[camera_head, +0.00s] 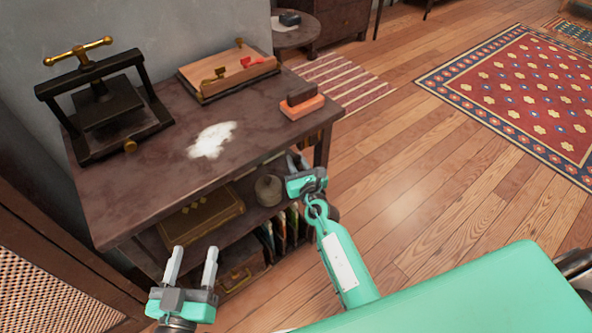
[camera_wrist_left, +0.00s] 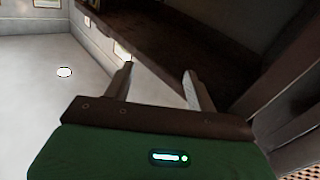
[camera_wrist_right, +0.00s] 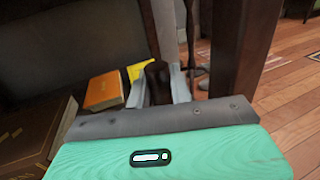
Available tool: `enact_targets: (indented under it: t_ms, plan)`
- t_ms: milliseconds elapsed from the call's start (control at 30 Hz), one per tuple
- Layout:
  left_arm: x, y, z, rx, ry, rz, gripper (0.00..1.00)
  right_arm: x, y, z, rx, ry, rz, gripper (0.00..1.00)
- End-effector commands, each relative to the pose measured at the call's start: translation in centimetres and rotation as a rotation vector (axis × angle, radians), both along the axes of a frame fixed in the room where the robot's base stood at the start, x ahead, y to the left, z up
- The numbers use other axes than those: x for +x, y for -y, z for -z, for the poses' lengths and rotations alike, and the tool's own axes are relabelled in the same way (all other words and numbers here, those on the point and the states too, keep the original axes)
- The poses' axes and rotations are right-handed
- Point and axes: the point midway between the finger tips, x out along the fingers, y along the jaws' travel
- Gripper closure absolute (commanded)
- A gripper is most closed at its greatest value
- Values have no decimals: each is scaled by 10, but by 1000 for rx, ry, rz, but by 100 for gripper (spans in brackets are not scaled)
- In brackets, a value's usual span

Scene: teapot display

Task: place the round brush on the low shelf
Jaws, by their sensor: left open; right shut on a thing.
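My right gripper (camera_head: 297,168) is at the front right of the dark cabinet, below its top and by the low shelf (camera_head: 240,222). In the right wrist view its fingers (camera_wrist_right: 161,88) are shut on a dark upright cylindrical piece, which I take to be the round brush (camera_wrist_right: 157,80). The brush's lower end is hidden by the gripper, so I cannot tell whether it touches the shelf. My left gripper (camera_head: 192,268) is open and empty in front of the cabinet's left part.
A cabinet post (camera_wrist_right: 238,50) stands close right of my right gripper. The top (camera_head: 165,175) holds a press (camera_head: 103,110) and white powder (camera_head: 211,139).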

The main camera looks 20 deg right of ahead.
Motion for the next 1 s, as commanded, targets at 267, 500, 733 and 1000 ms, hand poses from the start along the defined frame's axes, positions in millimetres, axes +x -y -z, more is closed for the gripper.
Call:
enact_targets:
  t_ms: [267,500,733,1000]
  plan:
    - [13,-17,-56,-73,307,-57,43,0,0,27,-2,-1,-1,100]
    - [10,-29,-96,-123,511,-90,43,3,-1,37,-1,0,0,100]
    - [8,-30,-102,-130,540,-94,43,4,-1,37,-1,0,0,100]
    - [7,-31,-105,-135,561,-98,43,4,-1,39,-1,0,0,100]
